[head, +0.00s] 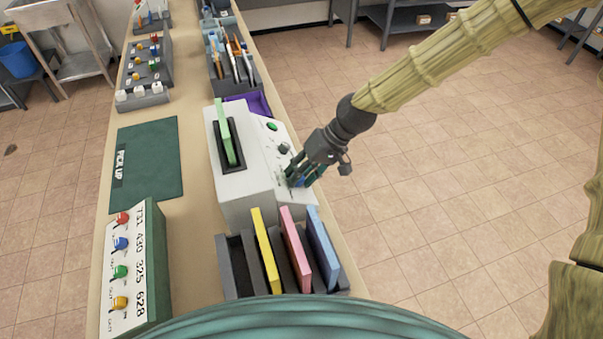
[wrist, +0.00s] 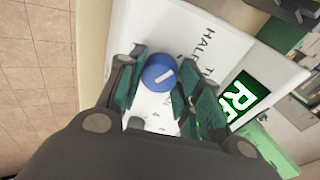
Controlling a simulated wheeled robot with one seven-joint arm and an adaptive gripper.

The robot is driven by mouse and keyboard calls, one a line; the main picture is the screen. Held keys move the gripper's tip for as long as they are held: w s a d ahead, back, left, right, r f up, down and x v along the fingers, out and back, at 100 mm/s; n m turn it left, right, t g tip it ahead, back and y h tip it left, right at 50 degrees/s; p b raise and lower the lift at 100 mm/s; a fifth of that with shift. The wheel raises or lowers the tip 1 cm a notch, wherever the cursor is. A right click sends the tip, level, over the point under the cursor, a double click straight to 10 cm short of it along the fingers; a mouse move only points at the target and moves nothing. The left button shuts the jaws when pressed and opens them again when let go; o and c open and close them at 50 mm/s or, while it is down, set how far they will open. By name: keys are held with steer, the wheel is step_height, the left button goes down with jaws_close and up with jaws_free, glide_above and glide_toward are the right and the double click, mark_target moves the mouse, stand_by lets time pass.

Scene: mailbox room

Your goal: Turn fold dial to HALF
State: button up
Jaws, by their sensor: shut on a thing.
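The fold dial is a blue round knob with a white bar mark, seen in the wrist view (wrist: 158,70). My gripper (wrist: 157,88) is shut on it, with a dark green finger on either side. The white bar lies slanted, its right end higher. The word HALF (wrist: 203,42) is printed on the white panel up and right of the dial; which label the bar points at I cannot tell. In the head view, my gripper (head: 302,176) is at the sloped right face of the white machine (head: 245,190), and its fingers mostly hide the dial.
A dark knob (head: 284,148) and a green button (head: 271,126) sit farther up the same panel. Green sheets (head: 224,130) stand in the machine's top slot. A rack (head: 238,270) with yellow, pink and blue folders stands close in front. Open floor lies right of the counter.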

steer(key=o, duration=1)
steer(key=shift+o, duration=0.2)
steer(key=shift+d, duration=0.1)
steer(key=shift+d+r, duration=0.25)
steer(key=shift+r, duration=0.3)
steer(key=v, duration=1)
steer(key=shift+d+r, duration=0.25)
steer(key=shift+d, duration=0.05)
